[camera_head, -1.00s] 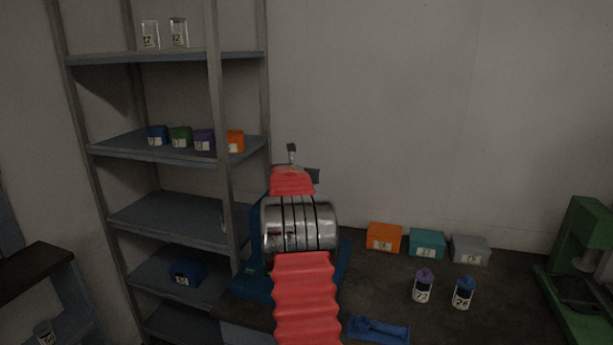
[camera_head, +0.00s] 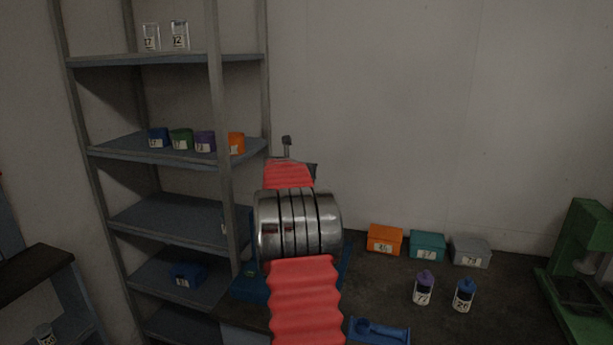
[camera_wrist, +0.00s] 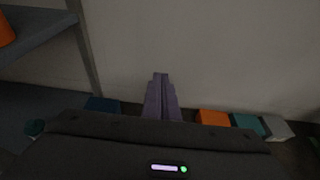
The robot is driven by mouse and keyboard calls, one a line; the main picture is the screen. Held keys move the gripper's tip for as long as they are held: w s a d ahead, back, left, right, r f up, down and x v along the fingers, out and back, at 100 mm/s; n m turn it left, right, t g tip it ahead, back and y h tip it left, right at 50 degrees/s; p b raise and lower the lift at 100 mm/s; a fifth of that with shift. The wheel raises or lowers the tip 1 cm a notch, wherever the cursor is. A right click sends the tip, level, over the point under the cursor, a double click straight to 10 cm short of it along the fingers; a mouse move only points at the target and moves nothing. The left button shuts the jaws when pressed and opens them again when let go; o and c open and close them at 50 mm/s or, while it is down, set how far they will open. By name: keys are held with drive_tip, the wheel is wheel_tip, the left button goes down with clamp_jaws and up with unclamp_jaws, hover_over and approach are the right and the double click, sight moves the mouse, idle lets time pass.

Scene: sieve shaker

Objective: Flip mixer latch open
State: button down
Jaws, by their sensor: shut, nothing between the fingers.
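The blue machine (camera_head: 252,287), which I take to be the mixer, stands on the dark worktop at the shelf's right. In the head view my red and silver arm covers most of it; only parts of its blue base show at the sides. I cannot make out the latch. In the wrist view my gripper (camera_wrist: 160,77) is shut and empty, its greyish-purple fingers in front of the bare wall. A dark blue piece (camera_wrist: 102,103) shows left of the fingers; I cannot tell if it belongs to the machine.
Orange (camera_head: 384,239), teal (camera_head: 427,246) and grey (camera_head: 470,251) boxes line the wall. Purple-capped (camera_head: 423,288) and blue-capped (camera_head: 464,295) bottles stand before them. Metal shelving (camera_head: 165,213) is left, a green press (camera_head: 588,262) right.

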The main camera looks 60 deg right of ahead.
wheel_tip(320, 180, up, 7)
drive_tip(key=shift+a+f, duration=0.2)
drive_tip(key=shift+a, duration=0.05)
idle(0.8)
